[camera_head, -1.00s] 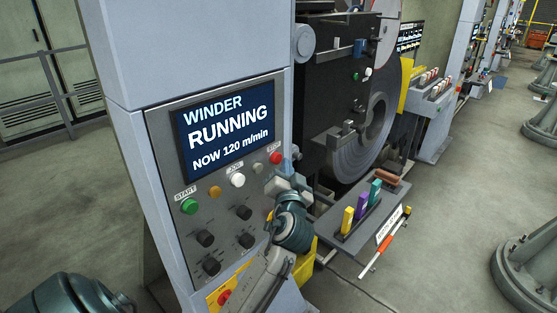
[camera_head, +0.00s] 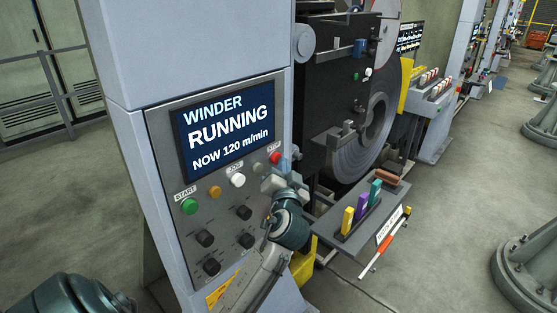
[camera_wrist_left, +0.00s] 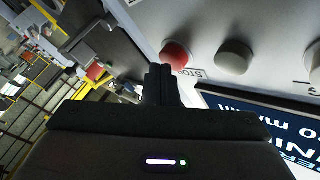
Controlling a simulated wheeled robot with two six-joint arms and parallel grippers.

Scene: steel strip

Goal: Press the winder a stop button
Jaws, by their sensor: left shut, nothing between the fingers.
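The red stop button (camera_head: 275,158) is at the upper right of the winder's control panel, below the screen. In the left wrist view the stop button (camera_wrist_left: 175,55) is a red dome with its STOP label beside it. My left gripper (camera_head: 283,165) is just to the right of and below the button in the head view. In the left wrist view the closed fingertips (camera_wrist_left: 160,72) overlap the button's lower left edge; I cannot tell whether they touch it. The gripper is shut and empty. The screen (camera_head: 226,128) reads WINDER RUNNING, NOW 120 m/min. My right gripper is not in view.
The panel also carries a green start button (camera_head: 189,206), an amber button (camera_head: 214,192), a white jog button (camera_head: 237,180) and several black knobs. A grey shelf (camera_head: 340,262) with coloured blocks juts out right of my arm. The dark winder coil (camera_head: 350,160) stands behind it.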

